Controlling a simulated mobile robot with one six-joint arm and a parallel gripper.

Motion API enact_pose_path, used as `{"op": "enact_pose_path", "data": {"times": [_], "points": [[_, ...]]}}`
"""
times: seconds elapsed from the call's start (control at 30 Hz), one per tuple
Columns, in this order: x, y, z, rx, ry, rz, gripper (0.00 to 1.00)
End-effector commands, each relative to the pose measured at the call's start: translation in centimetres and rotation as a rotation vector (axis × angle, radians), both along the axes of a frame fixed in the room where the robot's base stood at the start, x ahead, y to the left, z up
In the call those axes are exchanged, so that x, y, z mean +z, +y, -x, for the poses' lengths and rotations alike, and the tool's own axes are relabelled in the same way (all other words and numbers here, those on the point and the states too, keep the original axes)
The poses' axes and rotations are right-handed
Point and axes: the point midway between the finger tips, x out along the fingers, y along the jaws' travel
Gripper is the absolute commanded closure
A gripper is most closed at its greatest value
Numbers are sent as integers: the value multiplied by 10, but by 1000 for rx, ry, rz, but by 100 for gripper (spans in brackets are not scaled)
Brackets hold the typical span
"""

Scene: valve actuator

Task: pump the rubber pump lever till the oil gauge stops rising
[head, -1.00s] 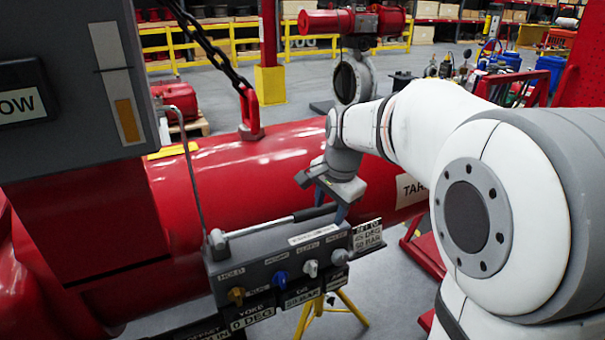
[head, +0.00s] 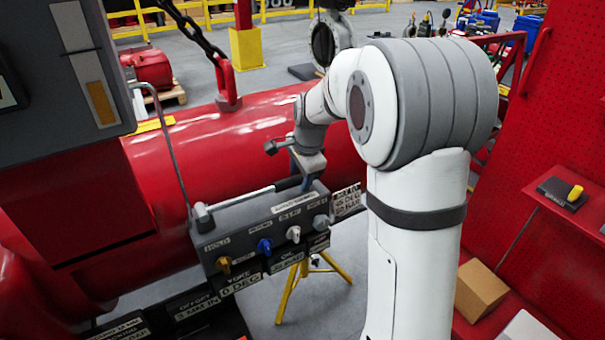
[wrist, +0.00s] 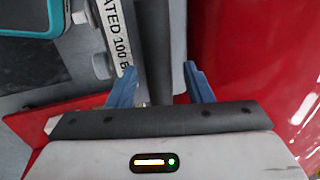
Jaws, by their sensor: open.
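The pump lever (head: 245,199) is a pale rod with a dark rubber grip (head: 288,184). It lies low along the top of the grey valve block (head: 265,228). My gripper (head: 309,178) is at the grip end of the lever, fingers pointing down. In the wrist view my gripper (wrist: 161,80) is open, with its blue fingers either side of a dark bar (wrist: 153,45) that looks like the rubber grip. Contact cannot be told. The oil gauge (head: 101,102) on the grey box at upper left shows an amber column in its lower part.
The block's front carries several small knobs, including a yellow one (head: 224,264) and a blue one (head: 264,246). A large red cylinder (head: 240,140) lies just behind. A thin bent pipe (head: 177,165) rises left of the lever. A red pegboard (head: 560,130) stands at right.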

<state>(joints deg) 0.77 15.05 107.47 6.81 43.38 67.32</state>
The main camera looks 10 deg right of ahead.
Motion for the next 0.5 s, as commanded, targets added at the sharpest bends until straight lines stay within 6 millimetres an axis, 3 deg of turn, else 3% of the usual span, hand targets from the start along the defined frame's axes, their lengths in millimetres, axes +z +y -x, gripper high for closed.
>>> {"op": "enact_pose_path", "data": {"times": [0.17, 0.5], "points": [[0, 0, 0, 0, 0, 0, 54], [0, -1, 0, -1, 0, 0, 82]]}}
